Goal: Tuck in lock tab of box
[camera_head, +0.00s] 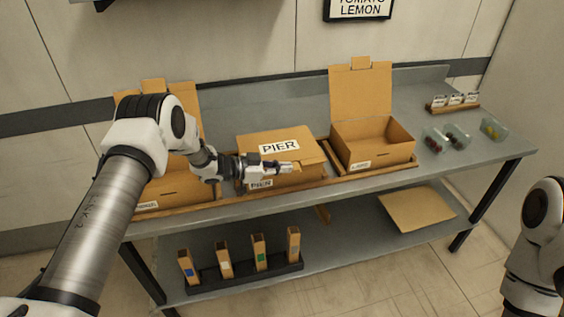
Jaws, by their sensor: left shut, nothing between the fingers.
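A brown cardboard box (262,143) labelled PIER stands in the middle of the bench with its lid lying over the top. My left gripper (288,167) is shut and empty at the front edge of the lid, just below the top label. From this view I cannot tell whether it touches the cardboard. The arm and gripper hide the left part of the front edge, and I cannot make out the lock tab. My right arm shows at the right edge; its gripper is out of view.
Open boxes with raised lids stand left (176,188) and right (373,139) of the middle one, in a wooden tray (215,203). Clear punnets (456,138) and a card holder (453,107) are at the right end. The lower shelf (345,234) holds several narrow holders and a flat cardboard sheet (417,208).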

